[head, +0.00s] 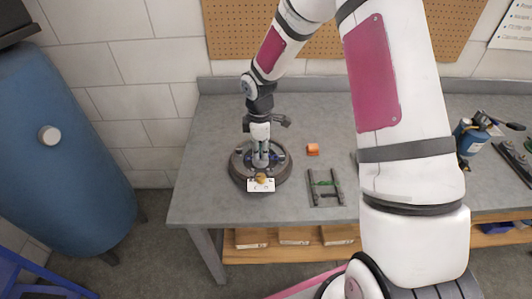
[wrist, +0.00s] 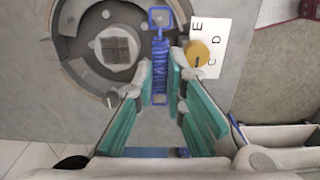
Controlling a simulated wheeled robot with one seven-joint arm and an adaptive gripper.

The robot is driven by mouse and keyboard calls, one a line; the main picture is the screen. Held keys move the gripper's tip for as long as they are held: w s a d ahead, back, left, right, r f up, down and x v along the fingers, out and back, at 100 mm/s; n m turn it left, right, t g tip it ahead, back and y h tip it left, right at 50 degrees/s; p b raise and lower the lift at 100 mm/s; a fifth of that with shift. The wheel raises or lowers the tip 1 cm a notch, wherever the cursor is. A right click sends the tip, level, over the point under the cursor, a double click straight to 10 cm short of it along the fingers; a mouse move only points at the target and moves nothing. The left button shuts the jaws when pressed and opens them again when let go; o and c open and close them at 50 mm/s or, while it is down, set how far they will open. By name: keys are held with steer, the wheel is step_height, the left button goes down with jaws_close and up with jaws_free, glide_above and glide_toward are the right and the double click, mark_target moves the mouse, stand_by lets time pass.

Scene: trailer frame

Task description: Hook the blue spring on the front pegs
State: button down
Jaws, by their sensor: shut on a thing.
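My gripper (wrist: 162,75) has its teal-padded fingers closed around the coil of the blue spring (wrist: 158,60). A square blue loop shows at the spring's upper end in the wrist view. In the head view my gripper (head: 260,158) points down over a round dark tray (head: 240,179), so the spring is mostly hidden there. I cannot tell whether the spring touches the tray. A dark trailer frame (head: 311,188) lies on the table to the right of the tray.
A white lettered card (wrist: 207,28) with a yellow round piece (wrist: 197,54) lies at the tray's edge. Tools and a blue canister (head: 466,137) stand far right. The table's left side is clear.

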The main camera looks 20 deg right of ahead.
steer(key=shift+w+a+f, duration=0.15)
steer(key=shift+a+f, duration=0.1)
steer(key=shift+f+b, duration=0.6)
steer(key=shift+f, duration=1.7)
steer(key=shift+f+b, duration=0.3)
steer(key=shift+f, duration=0.6)
stand_by(1.1)
steer(key=c, duration=1.6)
jaws_free()
steer(key=shift+o, duration=0.2)
steer(key=c, duration=0.3)
